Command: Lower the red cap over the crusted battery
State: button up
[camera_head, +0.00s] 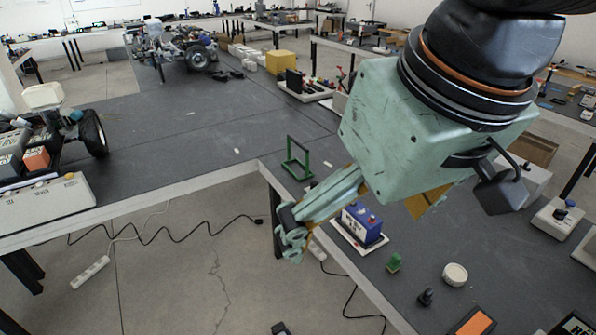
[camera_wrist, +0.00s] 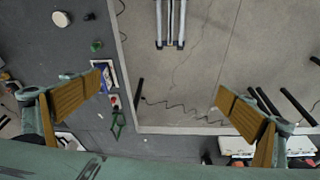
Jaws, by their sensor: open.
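A blue and white battery (camera_head: 362,226) sits upright on a white tray (camera_head: 372,249) by the inner edge of the dark bench, with small knobs on its top. A red spot shows there; I cannot tell if it is the red cap. In the wrist view a small red item (camera_wrist: 114,101) lies beside the tray (camera_wrist: 117,78), and the left finger partly hides the battery (camera_wrist: 103,68). My gripper (camera_head: 292,238) hangs left of the battery in the head view, near the bench edge. In the wrist view my gripper (camera_wrist: 162,88) is open, with nothing between its fingers.
A green frame (camera_head: 297,160) stands behind on the bench. A green block (camera_head: 393,262), a dark knob (camera_head: 425,297), a white round piece (camera_head: 455,274) and an orange device (camera_head: 474,322) lie in front. Open floor with cables (camera_head: 160,235) lies left of the bench edge.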

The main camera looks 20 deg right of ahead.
jog(key=shift+c, duration=0.4)
jog(key=c, duration=2.3)
